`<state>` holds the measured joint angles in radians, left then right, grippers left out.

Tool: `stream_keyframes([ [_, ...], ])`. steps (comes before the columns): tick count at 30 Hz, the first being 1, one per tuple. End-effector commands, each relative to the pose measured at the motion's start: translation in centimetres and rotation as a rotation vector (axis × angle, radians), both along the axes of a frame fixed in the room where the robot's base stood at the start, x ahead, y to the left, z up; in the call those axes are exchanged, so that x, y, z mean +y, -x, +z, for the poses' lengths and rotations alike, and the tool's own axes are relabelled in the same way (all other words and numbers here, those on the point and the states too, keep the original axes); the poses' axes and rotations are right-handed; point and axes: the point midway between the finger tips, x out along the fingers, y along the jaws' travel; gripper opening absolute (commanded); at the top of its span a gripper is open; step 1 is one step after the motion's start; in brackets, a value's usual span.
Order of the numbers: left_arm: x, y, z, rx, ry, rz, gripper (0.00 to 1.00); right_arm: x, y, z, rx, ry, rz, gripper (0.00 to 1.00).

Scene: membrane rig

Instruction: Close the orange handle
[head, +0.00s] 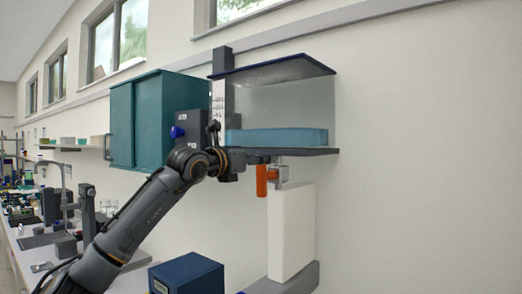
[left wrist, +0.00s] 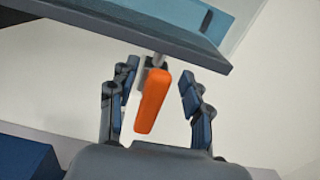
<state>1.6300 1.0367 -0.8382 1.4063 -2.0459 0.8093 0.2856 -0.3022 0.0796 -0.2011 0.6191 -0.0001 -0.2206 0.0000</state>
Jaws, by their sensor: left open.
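The orange handle (head: 263,180) hangs below the grey shelf of the membrane rig in the head view, beside a metal valve fitting (head: 283,175). In the left wrist view the orange handle (left wrist: 151,102) points down toward the camera, between the two fingers. My left gripper (left wrist: 161,90) is open, with a finger on each side of the handle and visible gaps. In the head view my left arm comes in from the left, and its gripper (head: 234,163) is just left of the handle. The right gripper does not show.
The rig's shelf (head: 310,151) with a blue slab (head: 280,137) is directly above. A white block (head: 291,232) stands below the valve. A teal cabinet (head: 158,120) is on the wall at left, and a blue box (head: 187,274) sits low. The right wall is bare.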

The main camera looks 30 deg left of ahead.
Motion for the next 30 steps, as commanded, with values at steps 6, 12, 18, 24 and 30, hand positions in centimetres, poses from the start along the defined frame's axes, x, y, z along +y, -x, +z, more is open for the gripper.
stream_keyframes([
  [6, -0.1, -1.5, 0.0, 0.001, -0.001, 0.000, 0.49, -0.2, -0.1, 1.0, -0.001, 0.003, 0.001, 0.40],
  [12, -0.1, -1.6, -0.1, 0.000, -0.001, 0.000, 0.49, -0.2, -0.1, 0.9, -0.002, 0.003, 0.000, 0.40],
  [18, -0.1, -1.6, -0.1, 0.000, -0.001, 0.000, 0.23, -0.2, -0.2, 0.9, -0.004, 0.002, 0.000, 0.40],
  [24, -0.1, -1.6, 0.0, -0.001, 0.000, 0.000, 0.00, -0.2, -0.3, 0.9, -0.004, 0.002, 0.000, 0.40],
  [30, 0.0, -1.6, -0.1, 0.000, 0.020, 0.000, 0.00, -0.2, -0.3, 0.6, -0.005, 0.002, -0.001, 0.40],
])
